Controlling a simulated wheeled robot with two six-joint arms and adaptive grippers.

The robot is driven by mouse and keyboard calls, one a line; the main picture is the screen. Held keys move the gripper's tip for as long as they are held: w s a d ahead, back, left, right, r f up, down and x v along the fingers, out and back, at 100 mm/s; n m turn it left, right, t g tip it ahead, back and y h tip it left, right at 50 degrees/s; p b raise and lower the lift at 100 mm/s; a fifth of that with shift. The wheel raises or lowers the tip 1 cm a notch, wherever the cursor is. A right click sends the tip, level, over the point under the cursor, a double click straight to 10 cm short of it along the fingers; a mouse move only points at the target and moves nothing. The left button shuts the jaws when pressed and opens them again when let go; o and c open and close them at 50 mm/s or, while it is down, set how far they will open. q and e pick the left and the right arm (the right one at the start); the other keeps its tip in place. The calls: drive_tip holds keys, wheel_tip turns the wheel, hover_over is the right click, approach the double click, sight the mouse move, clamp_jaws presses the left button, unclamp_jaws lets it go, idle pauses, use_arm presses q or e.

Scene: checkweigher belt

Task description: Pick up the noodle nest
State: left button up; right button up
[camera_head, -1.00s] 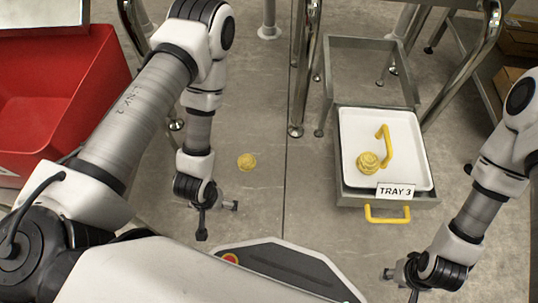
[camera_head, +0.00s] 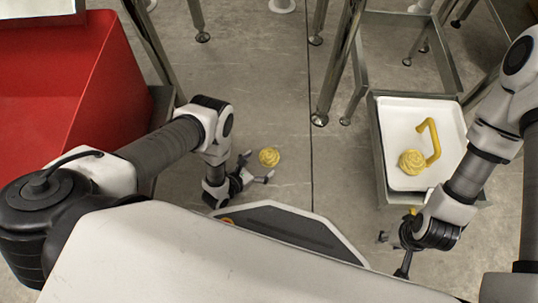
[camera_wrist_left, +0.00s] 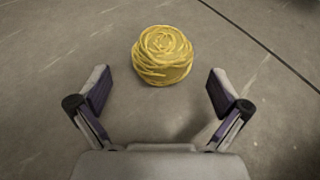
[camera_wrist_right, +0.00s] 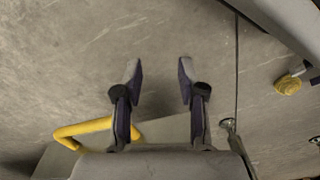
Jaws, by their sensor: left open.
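One yellow coiled noodle nest (camera_head: 269,157) lies on the grey floor. My left gripper (camera_head: 257,167) is low beside it, open and empty. In the left wrist view the nest (camera_wrist_left: 162,55) lies just beyond the fingertips, roughly centred between the two spread fingers and not touching them. A second nest (camera_head: 411,162) sits in the white tray (camera_head: 395,112). My right gripper (camera_head: 393,255) is at the front of the tray's drawer; its fingers (camera_wrist_right: 159,72) are apart with nothing between them. The floor nest (camera_wrist_right: 288,84) also shows in the right wrist view, beside dark finger parts.
A yellow bent bar (camera_head: 433,142) is in the tray beside the second nest. The drawer's yellow handle (camera_wrist_right: 85,132) shows in the right wrist view. A red bin (camera_head: 75,85) stands at left. Metal legs (camera_head: 340,70) stand behind; floor around the nest is clear.

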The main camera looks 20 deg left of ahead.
sight(268, 158)
use_arm(q)
drive_tip(key=b+x, duration=0.2)
drive_tip(key=x, duration=0.2)
drive_tip(key=shift+w+d+f, duration=0.1)
drive_tip(key=shift+d+f, duration=0.1)
drive_tip(key=shift+f, duration=0.05)
drive_tip(key=shift+w+r, duration=0.1)
drive_tip(key=shift+r, duration=0.05)
drive_tip(key=c, duration=1.2)
